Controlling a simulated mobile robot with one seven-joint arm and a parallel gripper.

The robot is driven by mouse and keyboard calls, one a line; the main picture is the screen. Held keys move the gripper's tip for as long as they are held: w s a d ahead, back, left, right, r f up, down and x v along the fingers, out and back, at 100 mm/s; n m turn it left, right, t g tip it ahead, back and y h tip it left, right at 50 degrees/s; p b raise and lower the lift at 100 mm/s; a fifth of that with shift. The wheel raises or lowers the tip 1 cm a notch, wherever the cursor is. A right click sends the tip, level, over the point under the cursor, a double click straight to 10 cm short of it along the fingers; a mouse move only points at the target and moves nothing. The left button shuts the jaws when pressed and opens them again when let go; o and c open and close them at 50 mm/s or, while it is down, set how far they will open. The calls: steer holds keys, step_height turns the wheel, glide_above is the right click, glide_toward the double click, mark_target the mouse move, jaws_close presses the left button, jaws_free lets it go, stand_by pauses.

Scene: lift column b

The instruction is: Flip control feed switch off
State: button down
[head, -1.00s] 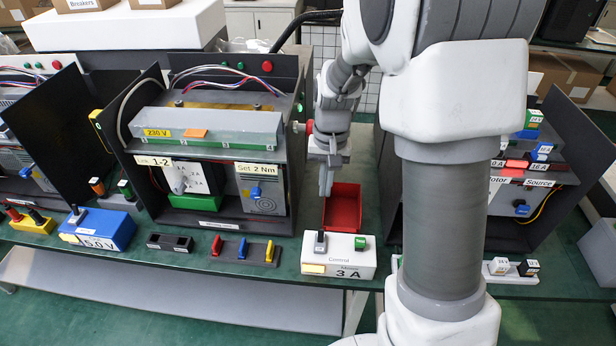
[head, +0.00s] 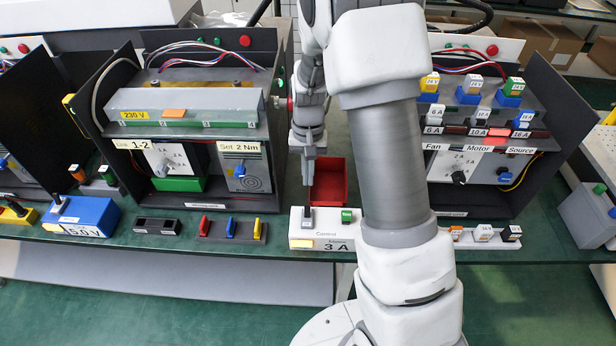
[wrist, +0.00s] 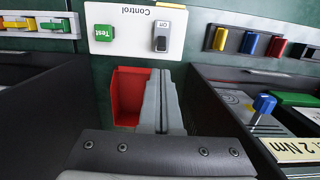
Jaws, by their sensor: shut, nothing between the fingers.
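The control box (head: 340,230) is a white box at the table's front edge, marked "Control" and "3 A". Its feed switch (head: 308,218) is a dark lever at the left of its top; a green button (head: 347,215) marked "Test" is at the right. My gripper (head: 308,183) points down behind the box, just behind the switch in the picture. In the wrist view my gripper (wrist: 164,76) has its grey fingers together, empty, apart from the switch.
A red bin (head: 330,182) stands behind the control box, close to my fingers. Dark-walled equipment cabinets stand left (head: 190,115) and right (head: 490,150) of the gap. A strip of red, blue and yellow levers (head: 232,230) lies left of the box.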

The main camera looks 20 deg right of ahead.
mark_target(307, 211)
steer(key=f, duration=0.7)
steer(key=shift+s+a+f, duration=0.1)
steer(key=shift+s+f, duration=0.15)
steer(key=shift+s, duration=0.1)
steer(key=shift+s+r+t+b, duration=0.1)
steer(key=shift+s+t+b, duration=0.05)
steer(key=shift+t+b, duration=0.15)
